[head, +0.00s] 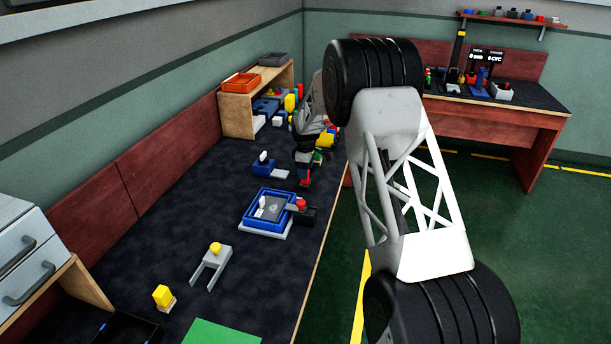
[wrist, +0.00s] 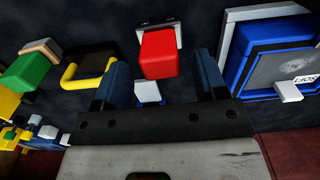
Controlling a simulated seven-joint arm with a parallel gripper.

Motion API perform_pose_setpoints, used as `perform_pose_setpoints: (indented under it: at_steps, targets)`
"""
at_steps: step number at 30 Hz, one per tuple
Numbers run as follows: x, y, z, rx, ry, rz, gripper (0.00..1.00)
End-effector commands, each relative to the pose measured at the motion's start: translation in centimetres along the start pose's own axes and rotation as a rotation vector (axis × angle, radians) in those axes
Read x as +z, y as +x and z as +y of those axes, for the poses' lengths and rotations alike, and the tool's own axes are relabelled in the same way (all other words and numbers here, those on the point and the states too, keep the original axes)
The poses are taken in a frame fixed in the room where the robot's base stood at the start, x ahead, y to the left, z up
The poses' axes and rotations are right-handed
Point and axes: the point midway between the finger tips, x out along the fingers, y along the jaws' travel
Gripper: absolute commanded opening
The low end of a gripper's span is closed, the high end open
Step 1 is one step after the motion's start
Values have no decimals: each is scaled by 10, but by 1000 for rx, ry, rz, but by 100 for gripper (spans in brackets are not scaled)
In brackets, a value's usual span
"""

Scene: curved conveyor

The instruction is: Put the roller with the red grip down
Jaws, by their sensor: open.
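The roller with the red grip shows as a red block (wrist: 158,53) on a pale grey piece in the wrist view, standing on the dark bench. In the head view a red piece (head: 304,177) just below my gripper looks like the same roller. My gripper (wrist: 162,72) is open, with one blue finger on each side of the red grip in the picture and a gap showing on both sides. In the head view my gripper (head: 306,158) is over the bench near its front edge, its fingers hard to make out.
A blue tray (head: 247,215) lies nearer, with a dark red-topped piece beside it. A white-and-blue piece (head: 265,162) stands left of my gripper. A black piece with a yellow handle (wrist: 72,79) and a green block (wrist: 27,70) are left in the wrist view.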

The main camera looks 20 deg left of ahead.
Motion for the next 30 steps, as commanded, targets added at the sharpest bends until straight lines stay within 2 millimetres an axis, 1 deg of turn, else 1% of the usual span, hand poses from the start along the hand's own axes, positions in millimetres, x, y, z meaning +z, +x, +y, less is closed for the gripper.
perform_pose_setpoints:
  at_steps: [1, 9, 15, 21, 30]
  targets:
    - [0, -10, 0, 2, 0, 1, 66]
    - [0, -53, 0, 2, 0, 1, 66]
    - [0, -75, 0, 1, 0, 1, 66]
    - [0, -84, 0, -1, 0, 0, 66]
    - [0, -85, 0, 0, 0, 0, 66]
